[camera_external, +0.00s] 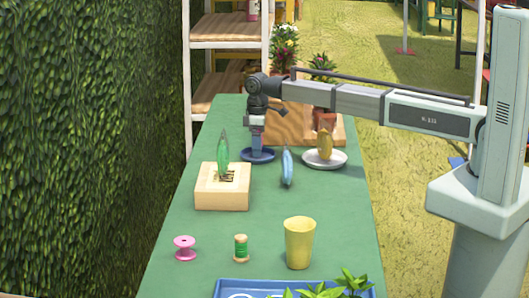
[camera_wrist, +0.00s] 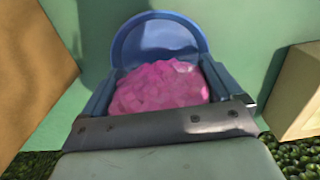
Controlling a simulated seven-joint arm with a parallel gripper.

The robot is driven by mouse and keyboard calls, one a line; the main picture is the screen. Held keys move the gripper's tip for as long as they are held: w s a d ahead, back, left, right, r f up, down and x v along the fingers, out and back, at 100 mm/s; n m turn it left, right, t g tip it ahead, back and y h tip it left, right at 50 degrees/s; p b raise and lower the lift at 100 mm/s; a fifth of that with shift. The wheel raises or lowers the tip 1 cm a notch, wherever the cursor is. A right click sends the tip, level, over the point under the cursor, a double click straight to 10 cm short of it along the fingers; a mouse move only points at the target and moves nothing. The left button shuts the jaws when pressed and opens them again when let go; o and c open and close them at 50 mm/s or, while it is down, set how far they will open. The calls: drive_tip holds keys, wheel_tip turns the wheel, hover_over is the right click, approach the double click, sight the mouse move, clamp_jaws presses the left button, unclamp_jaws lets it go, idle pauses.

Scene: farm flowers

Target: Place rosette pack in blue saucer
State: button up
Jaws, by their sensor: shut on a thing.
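The rosette pack (camera_wrist: 160,86) is a bumpy bright pink mass in the wrist view. My gripper (camera_external: 257,150) is shut on it, with a blue finger on each side. The blue saucer (camera_external: 270,154) is on the green table, and my gripper is pointing down right over it in the external view. In the wrist view the saucer (camera_wrist: 160,32) shows just beyond the pack, with the visible part of its inside bare. I cannot tell whether the pack touches the saucer. The pack is not clearly visible in the external view.
A wooden block with a green upright piece (camera_external: 223,155) is front-left of the saucer. A blue upright piece (camera_external: 287,168) and a white dish (camera_external: 338,162) holding a yellow-brown item are on the right. A wooden board (camera_external: 285,128) is behind. A yellow cup (camera_external: 299,243) and spools are in front.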

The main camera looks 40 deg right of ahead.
drive_tip(key=shift+f, duration=0.1)
drive_tip(key=o, duration=0.7)
wheel_tip(320, 180, up, 12)
drive_tip(key=shift+r, duration=0.15)
idle(0.4)
